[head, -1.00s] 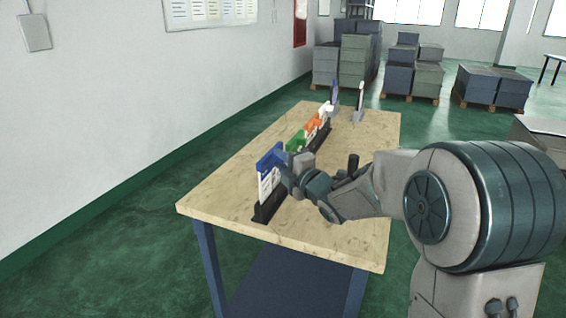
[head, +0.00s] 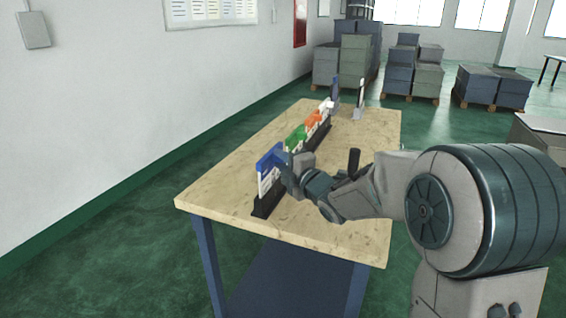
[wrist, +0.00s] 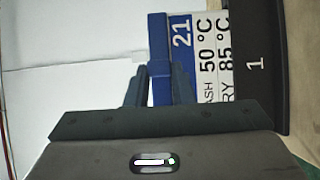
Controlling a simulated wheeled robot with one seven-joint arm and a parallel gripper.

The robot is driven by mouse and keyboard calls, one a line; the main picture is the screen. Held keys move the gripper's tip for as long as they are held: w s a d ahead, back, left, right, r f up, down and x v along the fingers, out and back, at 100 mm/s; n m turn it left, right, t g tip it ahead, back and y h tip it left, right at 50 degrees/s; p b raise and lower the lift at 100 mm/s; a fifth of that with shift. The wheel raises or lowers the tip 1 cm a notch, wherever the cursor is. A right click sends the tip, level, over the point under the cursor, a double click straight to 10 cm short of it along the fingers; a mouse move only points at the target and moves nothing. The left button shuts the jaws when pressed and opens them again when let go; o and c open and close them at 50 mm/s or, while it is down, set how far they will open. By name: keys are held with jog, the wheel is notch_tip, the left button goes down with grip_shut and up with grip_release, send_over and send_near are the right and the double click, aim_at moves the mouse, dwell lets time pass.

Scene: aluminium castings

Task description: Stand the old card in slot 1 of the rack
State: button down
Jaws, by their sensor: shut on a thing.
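The old card, blue-topped and white with "21", "50 °C" and "85 °C" (wrist: 207,50), stands at the near end of the black rack; it also shows in the head view (head: 264,183). In the wrist view its lower edge meets the rack (wrist: 262,90) beside the printed "1"; how deep it sits is hidden. The rack runs along the table in the head view (head: 262,211). My gripper (wrist: 158,75) is shut on the card's blue top strip. It also shows in the head view (head: 284,168), partly hiding the card.
Further along the rack stand a green card (head: 296,139), an orange card (head: 313,119) and a white one. A light card on a stand (head: 361,93) is at the table's far end. The tabletop (head: 330,236) right of the rack is mostly clear. A wall runs along the left.

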jog(key=shift+f+b, duration=0.65)
jog(key=shift+b, duration=0.05)
jog(key=c, duration=1.2)
grip_release()
jog(key=shift+o, duration=0.2)
jog(key=v, duration=1.4)
